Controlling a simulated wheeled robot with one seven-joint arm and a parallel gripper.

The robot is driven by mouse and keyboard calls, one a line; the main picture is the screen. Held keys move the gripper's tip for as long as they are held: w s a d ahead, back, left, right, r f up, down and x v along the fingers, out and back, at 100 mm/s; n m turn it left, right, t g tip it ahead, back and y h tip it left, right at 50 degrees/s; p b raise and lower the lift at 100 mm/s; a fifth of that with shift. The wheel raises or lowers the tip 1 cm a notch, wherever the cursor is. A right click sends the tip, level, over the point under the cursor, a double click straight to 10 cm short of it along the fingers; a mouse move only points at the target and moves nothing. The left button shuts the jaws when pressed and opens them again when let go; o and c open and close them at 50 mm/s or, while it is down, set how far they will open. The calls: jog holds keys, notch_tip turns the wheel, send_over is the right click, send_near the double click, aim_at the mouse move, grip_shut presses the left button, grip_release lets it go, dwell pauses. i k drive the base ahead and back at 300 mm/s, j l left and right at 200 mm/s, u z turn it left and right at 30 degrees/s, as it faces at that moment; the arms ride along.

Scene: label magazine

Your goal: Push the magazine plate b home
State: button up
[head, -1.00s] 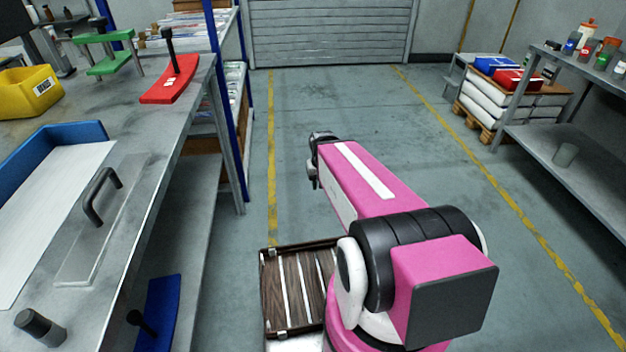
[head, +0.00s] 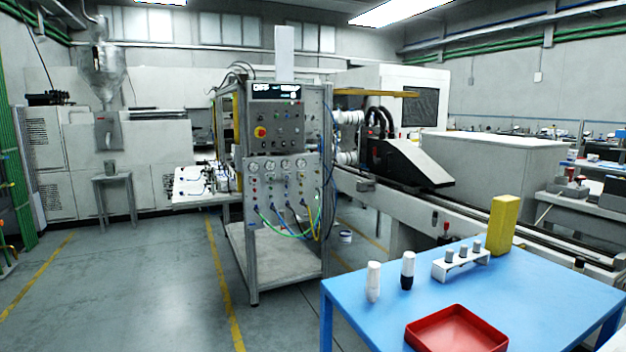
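I cannot make out magazine plate b or any label magazine for certain in the head view. Small red pieces with dark tops (head: 577,183) lie on a bench at the right, too small to tell what they are. My arm and my gripper are out of the frame.
A blue table (head: 540,310) at the lower right holds a red tray (head: 457,335), two bottles, a white rack (head: 462,263) and a yellow block (head: 503,225). A control-panel frame (head: 283,190) stands mid-view before a long machine. Floor at the left is clear.

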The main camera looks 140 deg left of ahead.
aim_at(197, 196)
jog(key=k+l+u, duration=0.2)
jog(key=u, duration=0.25)
jog(key=k+l+u, duration=0.1)
jog(key=k+u, duration=0.3)
jog(key=k+j+z, duration=0.15)
jog(key=k+z, duration=0.25)
jog(key=k+j+z, duration=0.1)
jog(key=k+z, duration=0.15)
jog(key=z, duration=0.2)
jog(key=k+l+z, duration=0.1)
jog(key=k+z, duration=0.5)
jog(key=k, duration=1.5)
jog(key=k+u, duration=0.15)
jog(key=k, duration=0.7)
jog(key=k+j+u, duration=0.1)
jog(key=k, duration=0.7)
jog(key=k+j+u, duration=0.1)
jog(key=u, duration=1.7)
jog(key=j+u, duration=0.1)
jog(key=u, duration=3.25)
jog(key=j, duration=0.1)
